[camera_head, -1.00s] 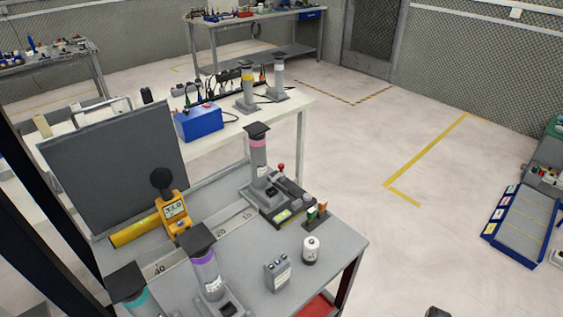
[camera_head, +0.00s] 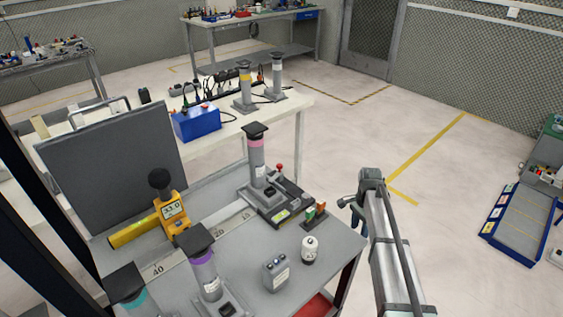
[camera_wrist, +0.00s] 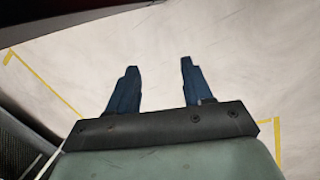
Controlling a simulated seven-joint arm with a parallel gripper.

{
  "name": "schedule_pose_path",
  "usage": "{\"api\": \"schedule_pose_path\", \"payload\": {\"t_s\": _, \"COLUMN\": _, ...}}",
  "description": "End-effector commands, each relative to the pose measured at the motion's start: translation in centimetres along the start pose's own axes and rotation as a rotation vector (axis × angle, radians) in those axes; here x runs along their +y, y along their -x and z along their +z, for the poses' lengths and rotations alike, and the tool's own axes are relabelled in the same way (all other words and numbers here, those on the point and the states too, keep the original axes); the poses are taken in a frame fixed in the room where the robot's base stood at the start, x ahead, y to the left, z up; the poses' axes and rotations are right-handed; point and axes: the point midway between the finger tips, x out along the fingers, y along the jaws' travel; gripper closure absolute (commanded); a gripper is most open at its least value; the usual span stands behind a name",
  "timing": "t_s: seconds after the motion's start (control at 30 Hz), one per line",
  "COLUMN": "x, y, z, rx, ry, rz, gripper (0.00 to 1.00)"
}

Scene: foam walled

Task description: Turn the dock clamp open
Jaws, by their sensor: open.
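A dark dock (camera_head: 283,207) with a small red-knobbed lever (camera_head: 279,167) stands at the far right part of the grey workbench, beside a grey cylinder with a pink band (camera_head: 257,155). I take this dock to be the one with the clamp; the clamp's own position is too small to tell. My gripper (camera_head: 356,222) hangs over the floor just right of the bench edge, apart from the dock. In the wrist view my gripper (camera_wrist: 157,85) has its two blue fingers spread, with only pale floor between and beyond them.
Small green and orange blocks (camera_head: 316,212), a white canister (camera_head: 310,250) and a grey box (camera_head: 276,273) stand near the bench's right edge, between dock and front. Purple-banded (camera_head: 202,262) and teal-banded (camera_head: 130,290) cylinders stand nearer.

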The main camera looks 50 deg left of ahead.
Motion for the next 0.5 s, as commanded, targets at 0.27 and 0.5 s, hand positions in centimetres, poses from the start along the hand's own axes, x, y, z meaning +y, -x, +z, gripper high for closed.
{"api": "schedule_pose_path", "payload": {"t_s": 0.27, "x": -9.3, "y": 12.4, "z": 7.2, "rx": 0.046, "ry": -0.054, "rz": -0.060, "gripper": 0.50}}
{"api": "schedule_pose_path", "payload": {"t_s": 0.5, "x": -14.8, "y": 23.4, "z": 15.3, "rx": 0.068, "ry": -0.105, "rz": -0.115, "gripper": 0.50}}
